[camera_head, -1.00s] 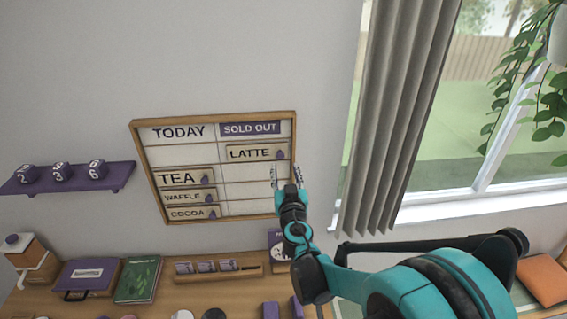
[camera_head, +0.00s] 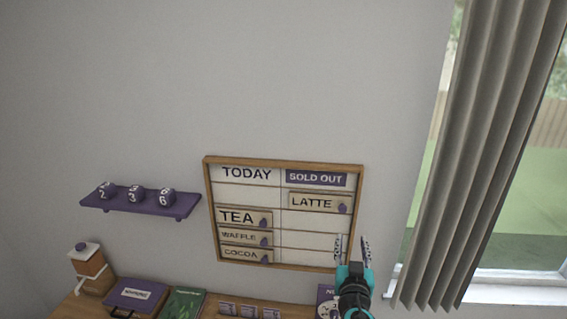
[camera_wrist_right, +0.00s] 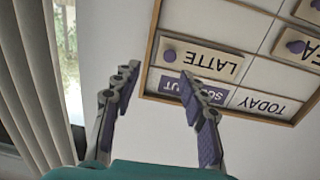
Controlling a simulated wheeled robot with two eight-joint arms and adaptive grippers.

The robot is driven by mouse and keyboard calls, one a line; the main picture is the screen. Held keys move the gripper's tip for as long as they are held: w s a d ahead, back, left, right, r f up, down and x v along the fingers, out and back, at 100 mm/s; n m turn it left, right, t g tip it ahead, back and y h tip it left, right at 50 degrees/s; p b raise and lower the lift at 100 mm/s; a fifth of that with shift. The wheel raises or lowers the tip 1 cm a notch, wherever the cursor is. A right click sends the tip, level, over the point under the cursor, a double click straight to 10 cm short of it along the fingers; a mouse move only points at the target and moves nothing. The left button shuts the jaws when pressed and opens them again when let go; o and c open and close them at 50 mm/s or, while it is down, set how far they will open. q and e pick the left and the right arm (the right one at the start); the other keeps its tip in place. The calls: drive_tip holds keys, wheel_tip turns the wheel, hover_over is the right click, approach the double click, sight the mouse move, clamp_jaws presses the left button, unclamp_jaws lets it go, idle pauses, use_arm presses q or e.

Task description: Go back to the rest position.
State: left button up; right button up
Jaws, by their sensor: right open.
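My right gripper (camera_head: 352,252) is open and empty at the lower right corner of the wooden-framed menu board (camera_head: 283,163) in the head view. In the right wrist view its two fingers (camera_wrist_right: 157,88) are spread apart with nothing between them. The board shows upside down there, with the LATTE plate (camera_wrist_right: 211,62) near one finger. In the head view the LATTE plate (camera_head: 312,202) hangs under SOLD OUT, and the TEA (camera_head: 238,217), WAFFLE (camera_head: 240,238) and COCOA (camera_head: 242,254) plates hang under TODAY. My left gripper is not in view.
A purple shelf (camera_head: 150,208) with three number cubes is on the wall at left. A grey curtain (camera_head: 478,150) hangs by the window at right.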

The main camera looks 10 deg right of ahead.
drive_tip(key=s+d+f+g+b, duration=0.1)
drive_tip(key=s+f+g+b, duration=0.1)
drive_tip(key=s+f+b, duration=0.4)
drive_tip(key=s+d+f+g+b, duration=0.15)
drive_tip(key=f+b, duration=0.25)
drive_tip(key=f, duration=0.5)
drive_tip(key=s+f+g+b, duration=0.3)
drive_tip(key=s+f+b, duration=0.15)
drive_tip(key=f, duration=0.25)
drive_tip(key=s+a+f+n+g+y+b, duration=0.1)
drive_tip(key=s+a+f+g+y+b, duration=0.1)
drive_tip(key=s+a+f+b, duration=0.2)
drive_tip(key=s+a+f+n+g+y+b, duration=0.1)
drive_tip(key=s+a+f+n+y+b, duration=0.1)
drive_tip(key=f, duration=0.8)
drive_tip(key=s+a+y+b, duration=0.1)
drive_tip(key=s+a+b, duration=0.1)
drive_tip(key=s+b, duration=0.1)
drive_tip(key=shift+s+a+f+g, duration=0.35)
drive_tip(key=shift+s+a+f, duration=0.05)
drive_tip(key=shift+s, duration=0.5)
